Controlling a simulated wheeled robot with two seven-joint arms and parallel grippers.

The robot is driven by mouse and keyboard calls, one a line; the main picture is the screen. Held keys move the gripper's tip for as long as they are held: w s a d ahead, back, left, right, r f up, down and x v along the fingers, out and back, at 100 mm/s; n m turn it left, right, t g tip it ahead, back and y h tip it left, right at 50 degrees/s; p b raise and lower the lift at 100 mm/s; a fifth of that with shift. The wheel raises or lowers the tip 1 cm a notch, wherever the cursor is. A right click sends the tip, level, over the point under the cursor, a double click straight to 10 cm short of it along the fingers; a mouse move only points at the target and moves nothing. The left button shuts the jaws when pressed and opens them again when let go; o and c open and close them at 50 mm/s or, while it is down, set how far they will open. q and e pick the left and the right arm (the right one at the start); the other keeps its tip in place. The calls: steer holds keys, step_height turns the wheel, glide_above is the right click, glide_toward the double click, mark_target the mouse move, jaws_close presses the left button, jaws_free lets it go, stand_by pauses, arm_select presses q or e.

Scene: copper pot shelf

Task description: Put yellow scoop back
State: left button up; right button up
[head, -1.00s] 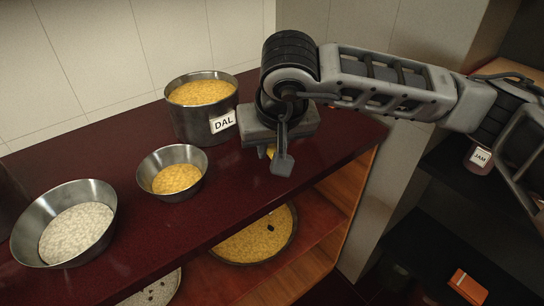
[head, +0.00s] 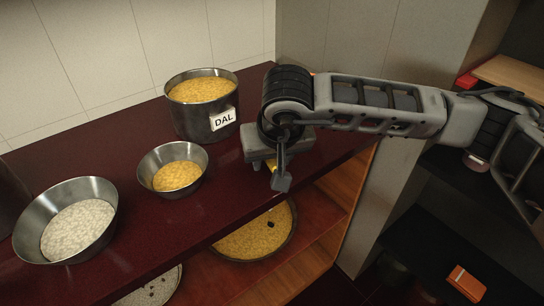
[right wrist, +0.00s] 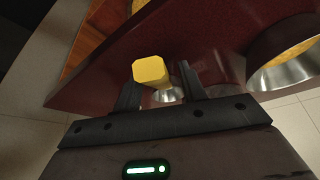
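The yellow scoop shows in the right wrist view (right wrist: 151,72), its blocky yellow handle end between my right gripper's fingers (right wrist: 160,94). A small shiny metal part shows beyond the handle. My right gripper (head: 276,165) is shut on the scoop handle above the dark red shelf top (head: 225,210), right of the steel pot and small bowl. In the head view only a bit of yellow (head: 271,165) shows below the gripper; the rest is hidden. The steel pot labelled DAL (head: 187,121) holds yellow dal. My left gripper is not in view.
A small steel bowl (head: 147,165) of dal and a larger bowl (head: 35,225) of white grain stand on the shelf top. A round tray of dal (head: 255,242) is on the lower shelf. A tiled wall (head: 90,60) closes the back.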

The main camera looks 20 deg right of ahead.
steer(key=shift+r, duration=0.35)
steer(key=v, duration=1)
steer(key=shift+s+r, duration=0.15)
steer(key=shift+r, duration=0.2)
steer(key=shift+s+r, duration=0.2)
steer(key=shift+r, duration=0.2)
steer(key=shift+s, duration=0.1)
